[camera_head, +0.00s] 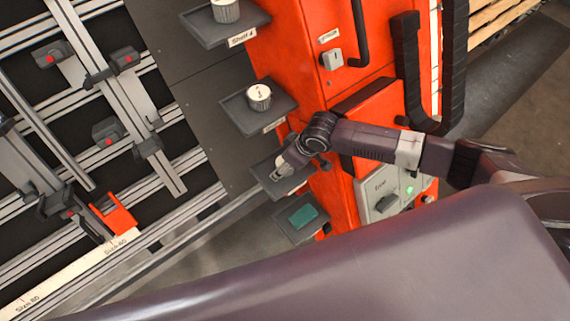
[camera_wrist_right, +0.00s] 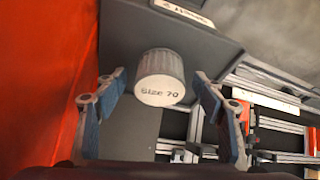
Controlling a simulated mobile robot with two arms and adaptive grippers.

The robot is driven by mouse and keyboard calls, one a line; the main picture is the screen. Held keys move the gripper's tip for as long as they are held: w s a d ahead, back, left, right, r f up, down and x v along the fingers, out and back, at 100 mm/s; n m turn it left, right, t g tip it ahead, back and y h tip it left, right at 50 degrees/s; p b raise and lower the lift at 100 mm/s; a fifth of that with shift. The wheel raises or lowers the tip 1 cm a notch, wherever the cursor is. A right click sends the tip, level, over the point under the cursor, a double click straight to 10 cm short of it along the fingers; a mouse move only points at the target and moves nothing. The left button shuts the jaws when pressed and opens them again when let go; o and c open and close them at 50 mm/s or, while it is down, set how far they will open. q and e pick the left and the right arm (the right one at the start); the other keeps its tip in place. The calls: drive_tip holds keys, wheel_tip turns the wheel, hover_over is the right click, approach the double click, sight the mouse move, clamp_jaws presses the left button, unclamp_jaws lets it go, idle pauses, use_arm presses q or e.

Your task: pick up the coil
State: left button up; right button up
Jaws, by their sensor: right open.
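A white ribbed coil marked "Size 70" (camera_wrist_right: 160,78) stands on a dark grey shelf in the right wrist view. My right gripper (camera_wrist_right: 158,86) is open, with one blue-padded finger on each side of the coil in the picture. Gaps show between the coil and both fingers; I cannot tell how far the coil is beyond the tips. In the head view my right gripper (camera_head: 283,168) is over the third shelf down (camera_head: 264,176) and hides much of what is there. My left gripper is not in view.
Another shelf (camera_head: 238,113) above holds a white coil (camera_head: 258,96). The "Shelf 4" tray (camera_head: 212,33) at the top holds a ribbed coil (camera_head: 226,10). A lower shelf holds a green block (camera_head: 303,216). An orange cabinet (camera_head: 300,60) stands close beside the shelves; a rail frame (camera_head: 120,95) is left.

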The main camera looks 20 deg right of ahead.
drive_tip(key=c, duration=1.5)
wheel_tip(320, 180, up, 28)
drive_tip(key=b, duration=0.3)
